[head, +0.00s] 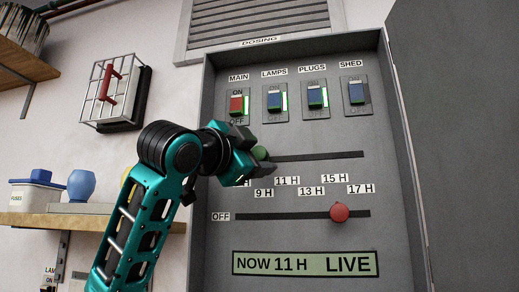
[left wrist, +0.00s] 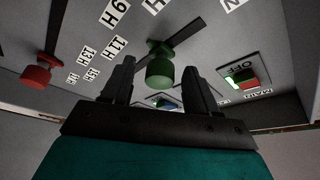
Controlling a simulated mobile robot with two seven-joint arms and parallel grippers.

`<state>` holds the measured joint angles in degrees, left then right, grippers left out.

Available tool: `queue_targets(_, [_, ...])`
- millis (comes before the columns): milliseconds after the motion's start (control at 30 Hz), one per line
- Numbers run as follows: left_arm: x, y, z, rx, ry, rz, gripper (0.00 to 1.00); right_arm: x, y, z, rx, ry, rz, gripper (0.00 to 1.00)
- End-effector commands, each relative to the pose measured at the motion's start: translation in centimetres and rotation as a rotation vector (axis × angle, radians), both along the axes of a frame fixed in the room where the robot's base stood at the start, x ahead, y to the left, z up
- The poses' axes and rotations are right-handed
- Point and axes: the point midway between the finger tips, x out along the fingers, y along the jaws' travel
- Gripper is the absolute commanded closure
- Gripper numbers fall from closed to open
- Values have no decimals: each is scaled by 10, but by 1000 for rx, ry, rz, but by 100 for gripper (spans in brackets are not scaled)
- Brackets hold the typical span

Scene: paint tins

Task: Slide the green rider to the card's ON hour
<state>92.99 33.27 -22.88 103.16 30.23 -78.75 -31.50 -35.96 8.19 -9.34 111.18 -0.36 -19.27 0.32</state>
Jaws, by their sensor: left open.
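The green rider (head: 261,153) sits on the upper dark slot (head: 320,156) of the grey panel, roughly above the 9 H label (head: 263,194). My left gripper (head: 258,156) is open at the rider. In the left wrist view its two fingertips (left wrist: 159,68) stand either side of the green rider (left wrist: 160,72); contact cannot be told. A small card (head: 49,277) at the lower left reads "LAM" and "ON"; its hour is not readable. Hour labels run from 9 H to 17 H (head: 360,189), with one more partly hidden by the gripper. My right gripper is not in view.
A red rider (head: 340,212) sits on the lower slot marked OFF, below 15 H and 17 H. A display (head: 305,263) reads "NOW 11 H LIVE". Switches MAIN (head: 237,105), LAMPS, PLUGS and SHED line the top. The cabinet door (head: 455,140) stands open at the right.

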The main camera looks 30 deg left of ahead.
Motion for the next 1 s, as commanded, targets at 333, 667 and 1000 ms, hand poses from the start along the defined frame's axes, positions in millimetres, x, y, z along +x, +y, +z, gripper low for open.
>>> queue_targets(333, [16, -1, 4, 0, -2, 1, 41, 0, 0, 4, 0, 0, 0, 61])
queue_targets(667, [16, -1, 3, 0, -1, 1, 59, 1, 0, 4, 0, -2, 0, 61])
queue_targets(1000, [16, -1, 3, 0, -1, 1, 92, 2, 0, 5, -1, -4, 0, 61])
